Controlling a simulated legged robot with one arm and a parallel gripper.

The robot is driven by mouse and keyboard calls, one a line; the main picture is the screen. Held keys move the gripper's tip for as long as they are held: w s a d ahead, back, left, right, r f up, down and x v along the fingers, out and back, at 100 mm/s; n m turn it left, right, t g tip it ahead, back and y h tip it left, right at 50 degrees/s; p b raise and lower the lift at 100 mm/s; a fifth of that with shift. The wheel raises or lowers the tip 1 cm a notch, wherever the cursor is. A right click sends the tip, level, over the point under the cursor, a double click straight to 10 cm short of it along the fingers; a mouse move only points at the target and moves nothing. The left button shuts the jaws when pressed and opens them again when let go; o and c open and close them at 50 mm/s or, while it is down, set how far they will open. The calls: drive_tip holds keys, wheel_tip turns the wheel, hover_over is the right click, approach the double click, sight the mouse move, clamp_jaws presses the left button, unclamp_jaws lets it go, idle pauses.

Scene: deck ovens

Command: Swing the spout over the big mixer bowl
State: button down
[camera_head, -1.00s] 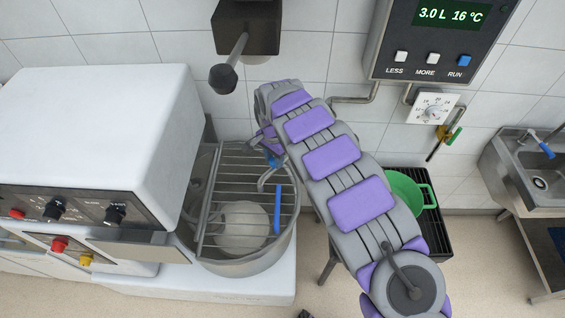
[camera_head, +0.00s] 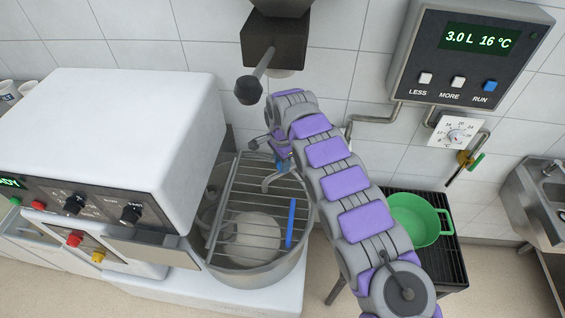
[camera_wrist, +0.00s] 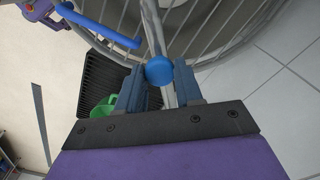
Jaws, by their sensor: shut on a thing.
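The big mixer bowl (camera_head: 262,274) is a steel bowl with a wire guard (camera_head: 250,192) over it, beside the white mixer. Pale contents show through the bars. The spout (camera_head: 268,183) is a thin grey bent pipe whose end hangs over the back right part of the guard. My gripper (camera_head: 281,164) is at the spout by the bowl's back rim, partly hidden by my arm. In the wrist view my gripper (camera_wrist: 160,88) has its blue fingers shut around the spout pipe, just at its round blue knob (camera_wrist: 159,70).
A blue handle (camera_head: 291,222) lies along the guard. A green pot (camera_head: 420,219) stands on a black rack (camera_head: 455,262) to the right. The water meter (camera_head: 470,60) is on the wall. A dark box with a lever (camera_head: 248,88) hangs above my arm. A steel sink is far right.

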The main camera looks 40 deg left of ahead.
drive_tip(key=shift+w+a+r, duration=0.15)
drive_tip(key=shift+r, duration=0.1)
